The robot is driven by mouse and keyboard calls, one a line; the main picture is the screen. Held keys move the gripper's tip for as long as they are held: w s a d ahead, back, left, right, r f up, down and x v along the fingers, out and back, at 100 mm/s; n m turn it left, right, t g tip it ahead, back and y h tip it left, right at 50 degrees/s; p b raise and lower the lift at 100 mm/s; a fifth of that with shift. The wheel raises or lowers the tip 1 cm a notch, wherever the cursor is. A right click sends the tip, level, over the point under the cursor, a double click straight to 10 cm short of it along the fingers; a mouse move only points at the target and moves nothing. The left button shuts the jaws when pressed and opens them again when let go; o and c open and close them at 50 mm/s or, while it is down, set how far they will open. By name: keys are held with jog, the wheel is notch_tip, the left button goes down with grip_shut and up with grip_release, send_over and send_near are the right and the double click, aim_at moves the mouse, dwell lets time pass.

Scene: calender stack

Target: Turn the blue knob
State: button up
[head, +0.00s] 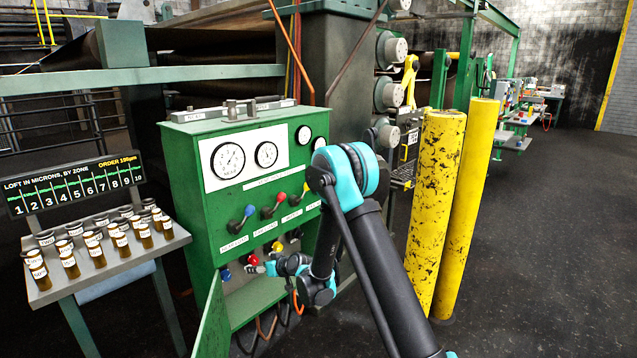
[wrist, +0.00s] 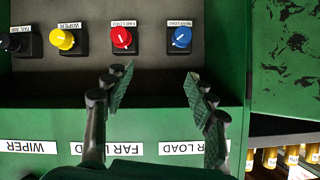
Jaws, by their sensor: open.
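The blue knob (wrist: 181,38) is a round dial with a white pointer line, under an upside-down label that seems to read NEAR LOAD. It also shows low in the green cabinet (head: 225,274) in the head view. My gripper (wrist: 157,76) is open and empty, its two dark ridged fingers spread apart below the knob row in the wrist view. The blue knob lies above the right finger's tip, apart from it. In the head view my gripper (head: 267,267) is at the cabinet's lower opening, right of the blue knob; its fingers are hard to make out.
Beside the blue knob are a red knob (wrist: 121,38), a yellow knob (wrist: 63,39) and a black knob (wrist: 20,44). Colored levers (head: 281,197) stick out above. An open green door (head: 213,318) hangs at the lower left. Yellow posts (head: 436,205) stand at right.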

jog(key=s+d+r+m+h, duration=0.15)
jog(key=s+d+r, duration=0.25)
jog(key=d, duration=0.4)
jog(key=s+d+r+m+g+h, duration=0.1)
jog(key=s+d+r+h, duration=0.15)
jog(key=d, duration=0.55)
jog(key=s+d+r+m+h, duration=0.1)
jog(key=s+d+r, duration=0.3)
jog(key=d, duration=0.4)
jog(key=s+d+f+m+g+h, duration=0.1)
jog(key=s+d+m+h, duration=0.1)
jog(key=s+d, duration=0.7)
jog(key=s+d+f+m+g+h, duration=0.1)
jog(key=s+d+m+h, duration=0.1)
jog(key=s+d, duration=0.8)
jog(key=s, duration=0.4)
jog(key=shift+s+g+h, duration=0.3)
jog(key=shift+s, duration=0.05)
